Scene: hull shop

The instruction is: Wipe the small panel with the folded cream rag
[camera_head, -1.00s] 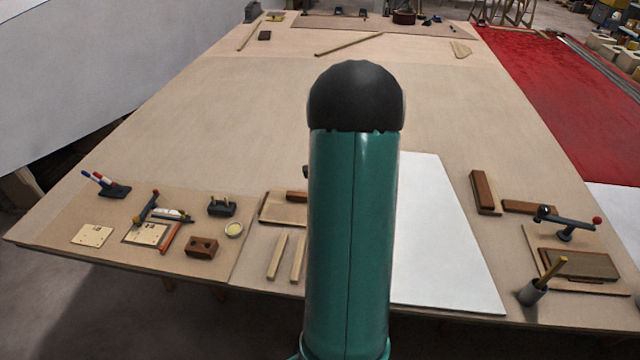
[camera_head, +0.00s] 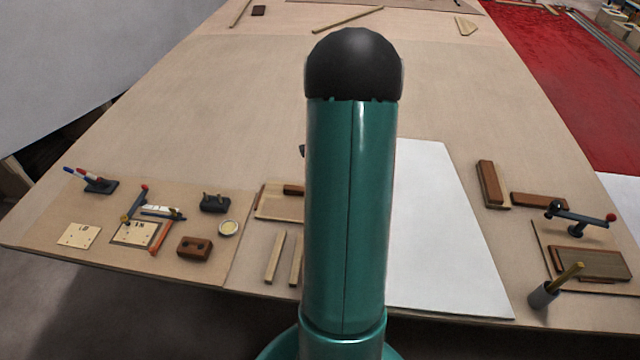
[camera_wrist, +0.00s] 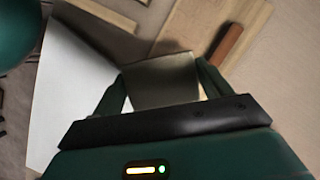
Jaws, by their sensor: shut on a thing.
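My gripper (camera_wrist: 160,72) shows in the wrist view, shut on a flat, squarish piece (camera_wrist: 162,85) held between its fingers. It looks grey-olive in the shade and I take it for the folded cream rag. In the wrist view it hangs over or in front of a pale wood panel (camera_wrist: 192,28); contact cannot be told. This may be the small panel, which also shows left of my arm in the head view (camera_head: 275,206). A brown block (camera_wrist: 228,42) lies on its right part. My arm hides the gripper and rag in the head view.
A white sheet (camera_head: 425,230) lies right of my arm. Further right are brown blocks (camera_head: 489,184), a clamp (camera_head: 580,216), a board (camera_head: 590,262) and a cup with a stick (camera_head: 545,293). Labelled plates (camera_head: 78,236) and small tools lie at left. The table's middle is clear.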

